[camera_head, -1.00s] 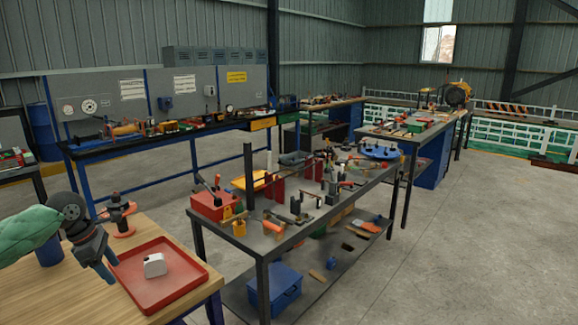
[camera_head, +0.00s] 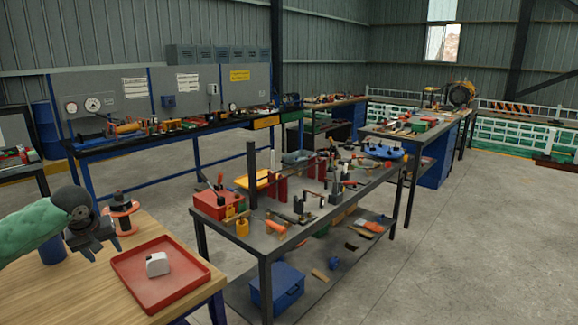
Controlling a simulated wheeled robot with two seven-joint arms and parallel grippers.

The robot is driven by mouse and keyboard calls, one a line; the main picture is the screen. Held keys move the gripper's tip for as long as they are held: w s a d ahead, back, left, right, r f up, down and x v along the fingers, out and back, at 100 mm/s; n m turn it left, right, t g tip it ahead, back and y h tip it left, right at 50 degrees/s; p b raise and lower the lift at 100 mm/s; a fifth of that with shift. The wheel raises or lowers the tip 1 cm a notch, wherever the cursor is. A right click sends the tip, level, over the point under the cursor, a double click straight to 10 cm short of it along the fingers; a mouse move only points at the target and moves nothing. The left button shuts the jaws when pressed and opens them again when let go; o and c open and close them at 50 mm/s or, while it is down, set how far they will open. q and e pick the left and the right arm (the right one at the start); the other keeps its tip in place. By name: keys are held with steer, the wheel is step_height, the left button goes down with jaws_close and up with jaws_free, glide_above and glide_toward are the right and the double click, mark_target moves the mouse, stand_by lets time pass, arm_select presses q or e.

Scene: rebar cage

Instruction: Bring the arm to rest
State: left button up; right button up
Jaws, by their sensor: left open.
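My left gripper (camera_head: 98,245) comes in from the left on a green-sleeved arm. It is open and empty, above the wooden table (camera_head: 85,295), to the left of the red tray (camera_head: 190,289). The tray lies at the table's right side and holds a small white block-like object (camera_head: 157,264). The gripper is apart from this object. My right gripper is out of view.
An orange-and-black spool-like item (camera_head: 122,215) stands on the wooden table just behind the gripper. A dark blue cylinder (camera_head: 53,250) stands below my arm. A metal workbench (camera_head: 300,235) crowded with tools is to the right. Open concrete floor (camera_head: 450,260) lies beyond it.

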arm_select(q)
steer(key=w+d+r+m+t+y, duration=0.2)
steer(key=w+d+m+t, duration=0.2)
steer(key=d+m, duration=0.5)
steer(key=s+d+f+m+t, duration=0.1)
steer(key=s+d+f+m, duration=0.3)
steer(key=d+f, duration=0.65)
steer(key=s+d+f+n+g+h, duration=0.1)
steer(key=s+d+f+g, duration=0.1)
steer(key=s+d+f, duration=0.55)
steer(key=s+d+f+n+g+h, duration=0.1)
steer(key=s+d+f+n, duration=0.1)
steer(key=s+f, duration=0.95)
steer(key=s+d+f+g+h, duration=0.1)
steer(key=s+d+f+g, duration=0.1)
steer(key=s+f, duration=0.6)
steer(key=s+d+f+n+g, duration=0.1)
steer(key=s+d+f+g, duration=0.2)
steer(key=s+f, duration=0.5)
steer(key=s+d, duration=0.1)
steer(key=s, duration=0.5)
steer(key=shift+s+d+f+h, duration=0.15)
steer(key=shift+s+d+h, duration=0.2)
steer(key=shift+d+h, duration=0.05)
